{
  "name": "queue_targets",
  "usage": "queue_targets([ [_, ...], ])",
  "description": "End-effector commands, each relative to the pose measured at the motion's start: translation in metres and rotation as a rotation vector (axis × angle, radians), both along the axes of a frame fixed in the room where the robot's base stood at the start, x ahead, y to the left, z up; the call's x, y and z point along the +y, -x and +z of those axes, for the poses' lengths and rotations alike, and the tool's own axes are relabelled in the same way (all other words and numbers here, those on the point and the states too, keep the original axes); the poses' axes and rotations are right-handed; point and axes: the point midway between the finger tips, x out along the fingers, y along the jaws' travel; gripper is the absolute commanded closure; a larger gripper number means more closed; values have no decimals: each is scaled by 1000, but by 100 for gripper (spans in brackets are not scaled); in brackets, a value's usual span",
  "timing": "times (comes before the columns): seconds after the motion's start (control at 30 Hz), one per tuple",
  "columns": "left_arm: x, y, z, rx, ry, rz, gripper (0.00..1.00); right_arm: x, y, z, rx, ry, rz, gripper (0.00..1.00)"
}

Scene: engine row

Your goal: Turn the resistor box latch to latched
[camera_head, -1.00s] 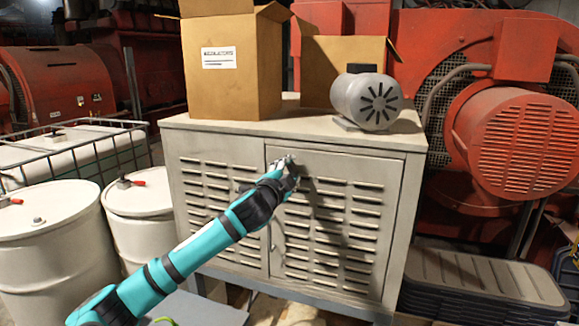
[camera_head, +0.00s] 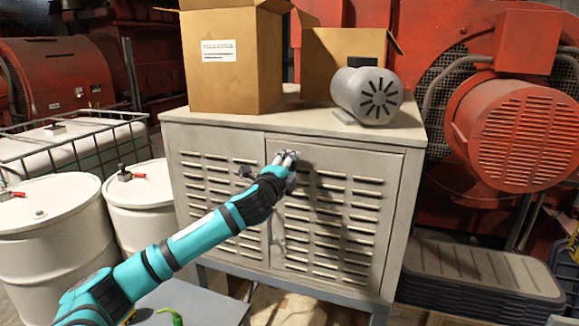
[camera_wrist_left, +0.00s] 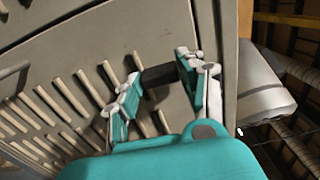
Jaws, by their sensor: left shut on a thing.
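The resistor box (camera_head: 335,215) is a grey louvred metal cabinet with two front panels. Its latch (camera_wrist_left: 158,75) shows in the left wrist view as a short dark bar on the door face. My left gripper (camera_wrist_left: 160,84) is shut on it, one finger at each end of the bar. In the head view my left gripper (camera_head: 286,158) is at the upper left of the right-hand door, near the seam, and its fingers hide the latch. The latch's exact turn cannot be read there. My right gripper is not in view.
Open cardboard boxes (camera_head: 233,75) and a grey motor (camera_head: 366,95) stand on the cabinet top. White drums (camera_head: 45,240) and a wire cage (camera_head: 75,155) are at left. A red machine (camera_head: 510,140) and stacked dark mats (camera_head: 480,275) are at right.

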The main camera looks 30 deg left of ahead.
Motion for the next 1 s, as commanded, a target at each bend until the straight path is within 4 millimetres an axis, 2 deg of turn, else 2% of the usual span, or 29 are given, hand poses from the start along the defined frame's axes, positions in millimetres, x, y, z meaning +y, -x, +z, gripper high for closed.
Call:
queue_targets([
  [0.3, -1, 0, -2, 4, -4, -1, 92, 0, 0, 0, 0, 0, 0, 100],
  [0.33, -1, 0, -2, 4, -4, -1, 59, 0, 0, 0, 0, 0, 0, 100],
  [0.5, 0, 0, -1, 3, -2, -1, 37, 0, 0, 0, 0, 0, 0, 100],
  [0.83, 0, 3, -1, 1, -2, 0, 37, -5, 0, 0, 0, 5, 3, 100],
  [1.0, -6, 26, -2, 4, -5, -2, 37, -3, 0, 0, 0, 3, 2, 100],
])
